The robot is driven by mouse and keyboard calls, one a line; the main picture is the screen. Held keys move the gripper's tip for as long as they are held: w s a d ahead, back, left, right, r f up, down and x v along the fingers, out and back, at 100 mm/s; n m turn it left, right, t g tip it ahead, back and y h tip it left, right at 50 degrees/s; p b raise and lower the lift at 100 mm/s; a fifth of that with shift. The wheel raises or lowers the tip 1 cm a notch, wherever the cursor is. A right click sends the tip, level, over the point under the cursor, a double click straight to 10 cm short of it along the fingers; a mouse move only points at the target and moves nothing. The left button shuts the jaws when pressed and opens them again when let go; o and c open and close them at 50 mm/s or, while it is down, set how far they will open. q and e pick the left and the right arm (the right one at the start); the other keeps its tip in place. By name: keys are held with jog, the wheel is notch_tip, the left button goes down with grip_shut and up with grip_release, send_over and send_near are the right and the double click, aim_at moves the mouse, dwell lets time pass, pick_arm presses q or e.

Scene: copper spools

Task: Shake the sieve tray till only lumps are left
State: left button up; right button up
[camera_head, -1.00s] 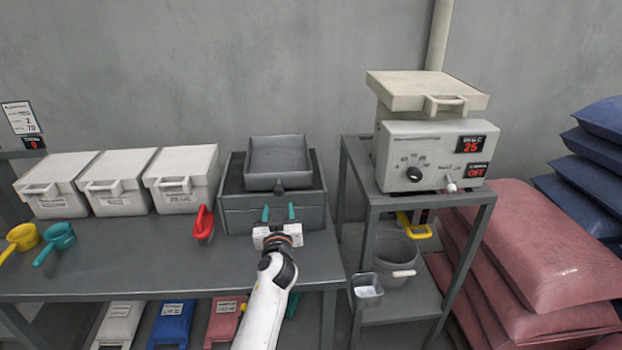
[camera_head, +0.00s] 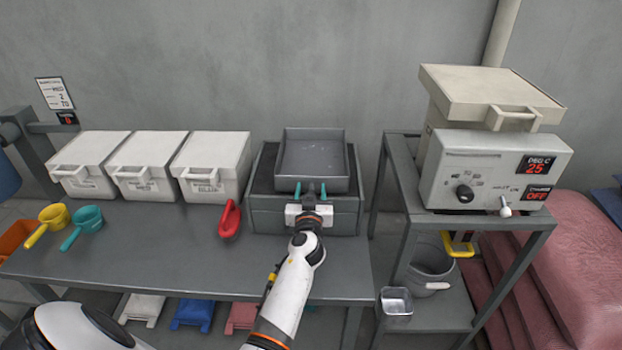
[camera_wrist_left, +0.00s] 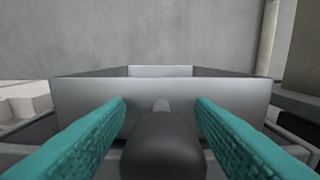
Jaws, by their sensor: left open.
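The grey sieve tray (camera_head: 312,158) sits on top of a dark grey box (camera_head: 262,216) on the bench. A few small light specks show on its floor. My left gripper (camera_head: 311,188) is at the tray's front, with its teal fingers pointing at it. In the left wrist view the tray's front wall (camera_wrist_left: 85,95) fills the middle, and its dark rounded handle (camera_wrist_left: 163,145) lies between the two open fingers, with gaps on both sides. My right gripper is not in view.
White lidded bins (camera_head: 215,165) stand left of the box. Yellow (camera_head: 50,222) and teal (camera_head: 85,225) scoops lie further left. A machine (camera_head: 495,165) reading 25 and OFF stands on a rack at right.

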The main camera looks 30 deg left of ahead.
aim_at(296, 182)
pick_arm(q)
jog(key=shift+w+a, duration=0.1)
jog(key=shift+w, duration=0.15)
jog(key=shift+r, duration=0.1)
jog(key=shift+c, duration=0.4)
grip_shut()
jog(key=shift+s+a, duration=0.6)
jog(key=shift+a, duration=0.3)
jog(key=shift+s+a, duration=0.6)
jog(key=shift+a, duration=0.25)
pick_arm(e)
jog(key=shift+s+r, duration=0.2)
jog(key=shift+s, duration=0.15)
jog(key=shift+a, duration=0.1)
pick_arm(q)
jog(key=shift+o, duration=0.4)
grip_release()
jog(key=shift+w, duration=0.1)
